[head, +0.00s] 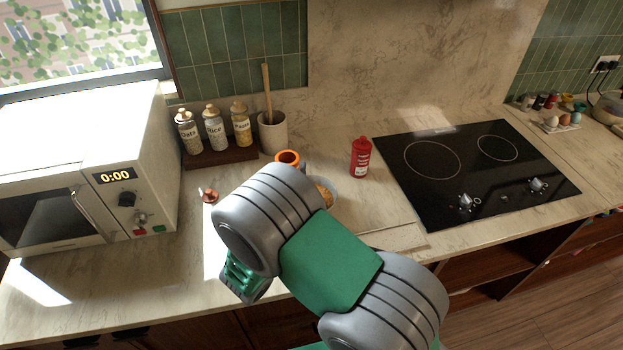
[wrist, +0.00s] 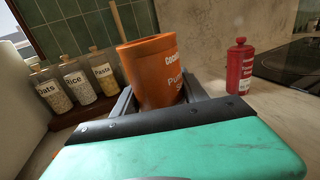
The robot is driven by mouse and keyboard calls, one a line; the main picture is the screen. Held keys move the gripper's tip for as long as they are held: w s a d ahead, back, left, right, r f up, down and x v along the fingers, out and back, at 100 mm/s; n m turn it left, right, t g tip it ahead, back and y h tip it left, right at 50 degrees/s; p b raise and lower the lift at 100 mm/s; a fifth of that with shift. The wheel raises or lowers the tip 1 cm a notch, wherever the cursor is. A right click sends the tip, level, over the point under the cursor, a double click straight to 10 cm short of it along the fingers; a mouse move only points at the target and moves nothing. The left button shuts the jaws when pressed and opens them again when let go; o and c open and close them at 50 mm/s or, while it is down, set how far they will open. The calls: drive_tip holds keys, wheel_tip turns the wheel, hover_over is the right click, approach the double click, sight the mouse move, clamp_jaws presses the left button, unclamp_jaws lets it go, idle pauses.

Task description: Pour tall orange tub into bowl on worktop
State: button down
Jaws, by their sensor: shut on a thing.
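The tall orange tub (wrist: 152,75) stands roughly upright, slightly tilted in the wrist view, between the fingers of my gripper (wrist: 158,100), which is shut on it. In the head view only the tub's orange rim (head: 288,157) shows above my arm. The bowl (head: 326,192) is on the worktop just right of my arm, partly hidden by it, with something yellowish-brown inside. The tub is to the left of the bowl in the head view. The bowl does not show in the wrist view. The tub's contents cannot be seen.
A red bottle (head: 361,158) stands right of the bowl, near the black hob (head: 470,172). Labelled jars (head: 215,130) and a utensil crock (head: 272,134) stand behind. A microwave (head: 90,170) is at left. A small copper-coloured item (head: 210,196) lies on the worktop (head: 180,262).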

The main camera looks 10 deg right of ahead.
sight(289, 159)
drive_tip(key=shift+b, duration=0.3)
wheel_tip(289, 159, up, 4)
drive_tip(key=p, duration=0.3)
drive_tip(key=shift+r+p, duration=0.1)
drive_tip(key=shift+p, duration=0.3)
